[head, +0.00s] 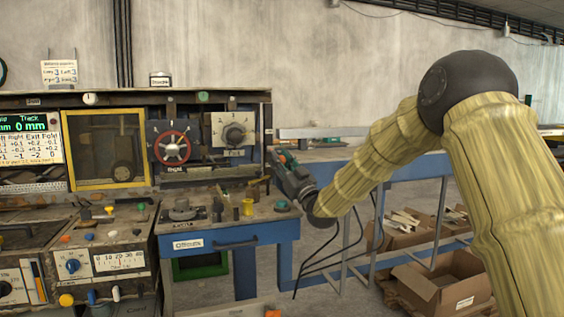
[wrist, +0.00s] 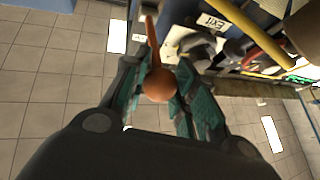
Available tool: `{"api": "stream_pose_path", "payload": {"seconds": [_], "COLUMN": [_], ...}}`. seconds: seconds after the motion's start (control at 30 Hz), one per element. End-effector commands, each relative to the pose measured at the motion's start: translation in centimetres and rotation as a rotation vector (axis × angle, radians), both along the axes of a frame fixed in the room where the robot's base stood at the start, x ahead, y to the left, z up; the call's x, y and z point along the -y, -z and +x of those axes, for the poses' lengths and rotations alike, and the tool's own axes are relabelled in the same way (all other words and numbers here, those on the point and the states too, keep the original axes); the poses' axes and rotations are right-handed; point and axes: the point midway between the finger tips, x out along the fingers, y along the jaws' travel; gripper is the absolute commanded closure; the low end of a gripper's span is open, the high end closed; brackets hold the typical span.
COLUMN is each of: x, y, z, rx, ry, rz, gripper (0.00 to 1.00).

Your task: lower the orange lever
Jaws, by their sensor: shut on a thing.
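The orange lever (wrist: 158,84) shows in the wrist view as a round knob on a thin rod that runs up the picture. The knob sits between the two teal-padded fingers of my gripper (wrist: 157,70), which is shut on it. In the head view my gripper (head: 283,168) is at the right end of the machine, beside its dark panel edge. I cannot make out the lever there; the gripper appears to hide it.
A panel with a red handwheel (head: 172,148) and a dial (head: 234,134) stands left of my gripper. A bench with small knobs and a yellow cup (head: 248,207) lies below. A blue table frame (head: 405,176) and cardboard boxes (head: 440,287) stand to the right.

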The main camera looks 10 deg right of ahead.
Motion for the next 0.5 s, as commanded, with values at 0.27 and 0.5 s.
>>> {"api": "stream_pose_path", "payload": {"seconds": [0.27, 0.5], "x": [0.07, 0.1], "y": [-0.04, -0.09], "z": [0.04, 0.01], "rx": [-0.001, 0.0], "ry": [0.001, 0.001], "rz": [0.0, 0.0], "gripper": [1.0, 0.49]}}
